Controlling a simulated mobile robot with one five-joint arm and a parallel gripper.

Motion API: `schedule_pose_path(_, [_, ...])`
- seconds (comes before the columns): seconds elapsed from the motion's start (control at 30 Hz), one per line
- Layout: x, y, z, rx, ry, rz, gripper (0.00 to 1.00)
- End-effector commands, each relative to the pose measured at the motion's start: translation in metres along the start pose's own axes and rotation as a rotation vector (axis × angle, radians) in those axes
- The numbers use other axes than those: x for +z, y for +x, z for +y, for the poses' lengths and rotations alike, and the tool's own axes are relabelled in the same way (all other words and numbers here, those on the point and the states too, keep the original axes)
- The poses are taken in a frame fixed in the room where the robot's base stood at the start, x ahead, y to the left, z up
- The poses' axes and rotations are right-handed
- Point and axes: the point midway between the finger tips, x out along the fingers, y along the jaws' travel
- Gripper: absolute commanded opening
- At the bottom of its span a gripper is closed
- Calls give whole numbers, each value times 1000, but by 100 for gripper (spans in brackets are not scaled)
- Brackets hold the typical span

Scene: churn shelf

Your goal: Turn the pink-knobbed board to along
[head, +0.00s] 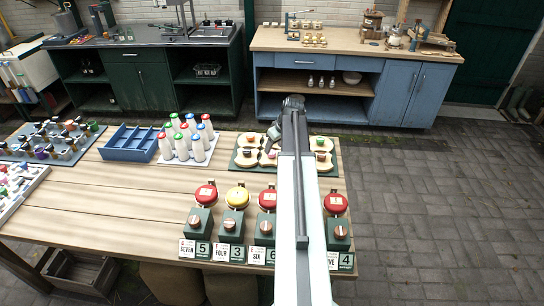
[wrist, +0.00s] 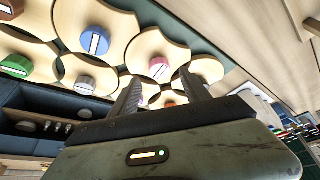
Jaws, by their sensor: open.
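The pink-knobbed board is a pale wooden piece with scalloped edges in the wrist view. Its pink knob (wrist: 160,68) carries a white bar that lies slanted. My gripper (wrist: 161,82) is open, with the two dark fingers apart and the pink knob appearing between and just beyond their tips. I cannot tell whether they touch it. In the head view my arm reaches over the dark green tray (head: 240,165) of such boards and hides part of it. I cannot pick out the pink knob there.
Neighbouring boards with a blue knob (wrist: 95,40) and a green knob (wrist: 15,66) sit close by. White bottles (head: 185,147) and a blue divided box (head: 128,143) stand left of the tray.

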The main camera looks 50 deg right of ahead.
Motion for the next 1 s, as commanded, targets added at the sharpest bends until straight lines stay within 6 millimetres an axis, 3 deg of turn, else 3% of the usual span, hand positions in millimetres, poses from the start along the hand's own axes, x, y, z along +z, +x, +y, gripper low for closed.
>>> schedule_pose_path(0.03, [3, 19, 0, 0, -1, 0, 55])
schedule_pose_path(0.17, [2, 37, 0, 0, 0, 0, 55])
schedule_pose_path(0.47, [0, 39, 0, 0, 1, -1, 55])
schedule_pose_path(0.67, [0, 39, 0, 0, 1, -1, 5])
schedule_pose_path(0.7, [0, 39, 0, 0, 1, -1, 0])
schedule_pose_path(1.0, [1, 39, 0, 15, 35, -2, 0])
